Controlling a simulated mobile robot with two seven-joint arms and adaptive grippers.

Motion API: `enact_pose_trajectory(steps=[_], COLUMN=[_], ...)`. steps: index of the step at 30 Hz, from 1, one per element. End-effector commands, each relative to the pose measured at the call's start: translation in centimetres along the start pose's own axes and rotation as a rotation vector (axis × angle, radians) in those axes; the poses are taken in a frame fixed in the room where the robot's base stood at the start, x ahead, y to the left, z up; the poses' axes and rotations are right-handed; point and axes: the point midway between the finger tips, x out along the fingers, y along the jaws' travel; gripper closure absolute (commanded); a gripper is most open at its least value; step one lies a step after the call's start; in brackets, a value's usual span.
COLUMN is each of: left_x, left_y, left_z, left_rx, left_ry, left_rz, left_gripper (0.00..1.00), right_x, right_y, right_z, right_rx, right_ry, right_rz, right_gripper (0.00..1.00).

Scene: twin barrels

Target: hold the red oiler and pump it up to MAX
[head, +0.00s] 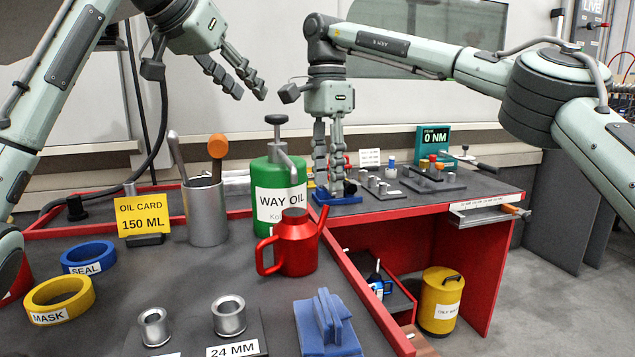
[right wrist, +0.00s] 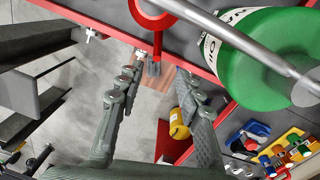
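The red oiler (head: 297,248) stands upright on the dark bench, its handle to the left and its spout rising right. In the right wrist view its red ring-shaped top (right wrist: 153,13) is cut by the upper edge. The green WAY OIL drum (head: 279,185) stands behind it, with a black-knobbed pump (head: 277,120) on top. No MAX mark is readable. My left gripper (head: 248,88) is open and empty, up and left of the drum. My right gripper (head: 328,185) points down, right of the drum; its fingers are apart and empty in the right wrist view (right wrist: 155,92).
A yellow OIL CARD (head: 142,215) reads 150 ML. A metal cup (head: 206,212) with tools stands left of the drum. Tape rings, metal sockets and a blue block (head: 328,325) lie nearer. A red-edged bench (head: 420,195) is behind; a yellow canister (head: 441,300) stands below.

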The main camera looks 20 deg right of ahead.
Motion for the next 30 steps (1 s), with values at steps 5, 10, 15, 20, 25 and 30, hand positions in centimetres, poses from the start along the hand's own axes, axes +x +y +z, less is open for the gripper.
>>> enact_pose_trajectory(steps=[5, 10, 15, 20, 25, 30], left_x=[0.0, 0.0, 0.0, 0.0, 0.0, 0.0], left_y=[0.0, 0.0, 0.0, 0.0, 0.0, 0.0], left_z=[0.0, 0.0, 0.0, 0.0, 0.0, 0.0], left_rx=[0.000, 0.000, 0.000, 0.000, 0.000, 0.000], left_ry=[0.000, 0.000, 0.000, 0.000, 0.000, 0.000], left_rz=[0.000, 0.000, 0.000, 0.000, 0.000, 0.000], left_gripper=[0.66, 0.66, 0.66, 0.66, 0.66, 0.66], right_x=[1.8, 3.8, 6.5, 8.3, 9.2, 9.3], right_y=[0.4, 0.6, 0.8, 0.9, 0.9, 0.9], right_z=[2.1, 2.2, 2.2, 2.1, 2.1, 2.1], right_rx=[-0.087, -0.094, -0.092, -0.092, -0.091, -0.091], right_ry=[0.026, 0.025, 0.024, 0.024, 0.023, 0.023], right_rz=[0.059, 0.063, 0.061, 0.060, 0.059, 0.059], right_gripper=[0.64, 0.64, 0.64, 0.64, 0.64, 0.64])
